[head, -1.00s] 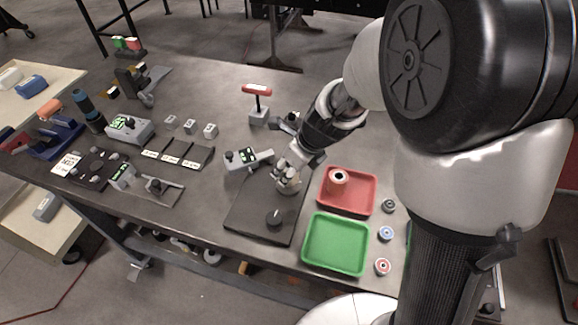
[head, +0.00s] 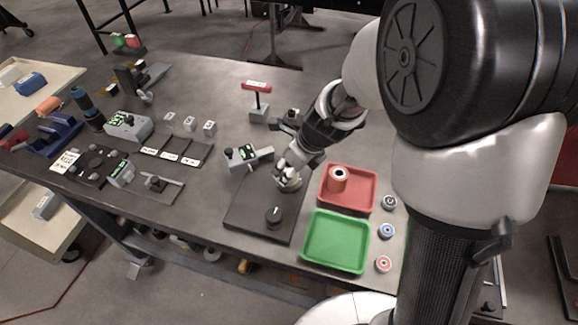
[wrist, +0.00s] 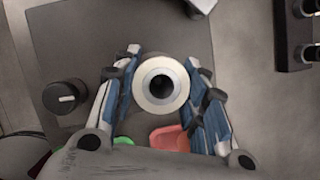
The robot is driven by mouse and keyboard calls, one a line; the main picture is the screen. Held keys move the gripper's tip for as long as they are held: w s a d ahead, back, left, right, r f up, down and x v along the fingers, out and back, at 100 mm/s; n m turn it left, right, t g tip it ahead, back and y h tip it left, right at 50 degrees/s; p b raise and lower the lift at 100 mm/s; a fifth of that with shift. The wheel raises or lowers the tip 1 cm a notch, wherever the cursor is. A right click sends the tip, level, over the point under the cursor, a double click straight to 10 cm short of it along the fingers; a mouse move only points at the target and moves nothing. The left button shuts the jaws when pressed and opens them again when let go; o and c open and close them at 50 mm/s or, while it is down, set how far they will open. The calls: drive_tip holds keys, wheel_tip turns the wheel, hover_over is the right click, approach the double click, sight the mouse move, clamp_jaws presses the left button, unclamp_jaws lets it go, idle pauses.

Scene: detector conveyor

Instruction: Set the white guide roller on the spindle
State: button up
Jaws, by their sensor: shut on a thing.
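The white guide roller (wrist: 143,85) sits between the two fingers of my gripper (wrist: 162,92) in the wrist view, seen end-on with a dark bore at its centre. My gripper is shut on it. In the head view my gripper (head: 289,177) is over the rear right part of the dark base plate (head: 247,212), and the roller (head: 290,186) shows just below the fingers. The spindle cannot be made out; the roller and fingers cover that part of the plate. I cannot tell whether the roller touches the plate.
A black knob (head: 274,216) stands on the plate. A red tray (head: 357,206) with a reddish roller (head: 338,178) and an empty green tray (head: 335,243) lie to the right. Several small rollers (head: 386,231) stand beyond them. A grey gauge block (head: 240,155) is behind the plate.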

drive_tip(key=shift+f, duration=0.45)
idle(0.3)
drive_tip(key=o, duration=1.2)
drive_tip(key=shift+o, duration=0.5)
drive_tip(key=o, duration=0.5)
drive_tip(key=shift+r, duration=0.15)
wheel_tip(320, 180, up, 9)
drive_tip(key=p, duration=0.9)
